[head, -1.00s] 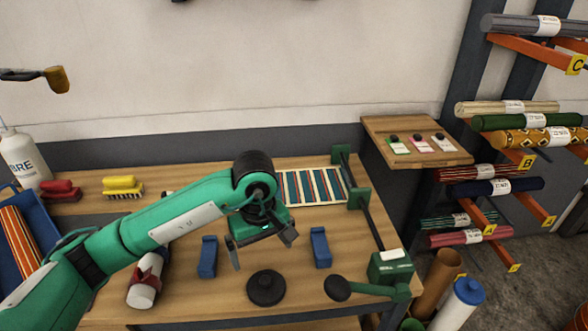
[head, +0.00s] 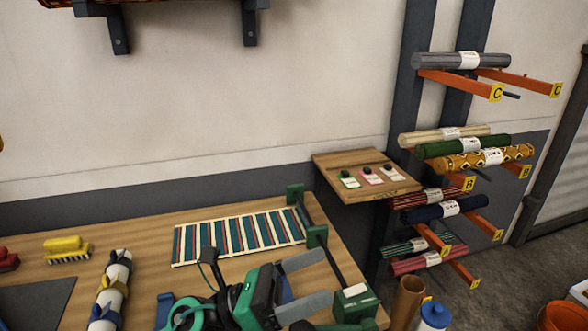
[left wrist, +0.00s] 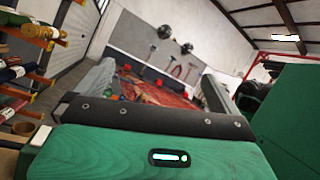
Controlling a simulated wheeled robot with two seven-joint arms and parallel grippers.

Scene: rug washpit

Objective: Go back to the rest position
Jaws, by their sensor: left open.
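My left gripper (head: 328,277) is at the bottom middle of the head view, above the front of the wooden workbench (head: 215,285). Its two grey fingers are spread apart and point right, with nothing between them. In the left wrist view the open fingers (left wrist: 160,85) frame a distant red patterned rug (left wrist: 160,92), well beyond them. The striped rug piece (head: 240,235) lies flat on the bench behind the gripper. My right gripper is in neither view.
A green clamp frame with a dark bar (head: 335,262) stands at the bench's right edge, close to my fingers. A wooden shelf (head: 400,187) with small tagged items and a rack of rolled rugs (head: 470,147) are at right.

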